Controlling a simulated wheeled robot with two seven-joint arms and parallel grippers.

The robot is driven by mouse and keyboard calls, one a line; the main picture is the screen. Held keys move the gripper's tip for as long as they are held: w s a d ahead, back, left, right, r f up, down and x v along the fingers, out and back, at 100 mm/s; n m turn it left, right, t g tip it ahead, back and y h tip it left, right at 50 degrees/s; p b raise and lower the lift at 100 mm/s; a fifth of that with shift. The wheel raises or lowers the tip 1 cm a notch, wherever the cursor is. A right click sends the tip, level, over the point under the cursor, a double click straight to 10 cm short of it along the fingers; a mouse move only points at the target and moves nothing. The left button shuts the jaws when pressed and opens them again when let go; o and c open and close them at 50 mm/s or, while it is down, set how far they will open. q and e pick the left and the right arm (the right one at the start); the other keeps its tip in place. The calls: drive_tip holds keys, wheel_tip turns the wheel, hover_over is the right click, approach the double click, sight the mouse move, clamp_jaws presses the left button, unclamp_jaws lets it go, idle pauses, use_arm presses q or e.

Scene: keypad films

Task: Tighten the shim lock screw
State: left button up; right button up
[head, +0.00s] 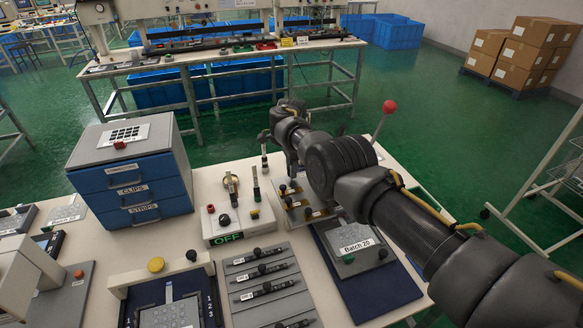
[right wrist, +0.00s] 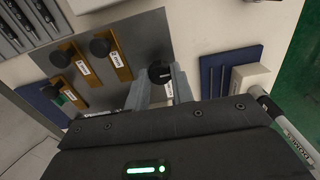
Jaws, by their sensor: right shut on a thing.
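A grey shim plate (right wrist: 140,30) carries gold strips (right wrist: 117,52), each with a black knob screw and a white size label. In the right wrist view, a black knob (right wrist: 158,72) with a white mark on top sits between the fingertips of my right gripper (right wrist: 160,84), which is shut on it. A white label lies partly behind the fingers there. In the head view, the shim plate (head: 325,215) is beyond the long-bar rack, and my right gripper (head: 291,172) reaches down at its far end. The held knob is hard to make out there. My left gripper is out of view.
A control box (head: 228,220) with a lit OFF sign stands left of the plate. A grey rack (head: 268,285) with bars is in front. A blue drawer cabinet (head: 134,180) stands left.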

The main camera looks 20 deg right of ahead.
drive_tip(key=o, duration=1)
wheel_tip(320, 180, up, 11)
drive_tip(key=shift+b, duration=0.45)
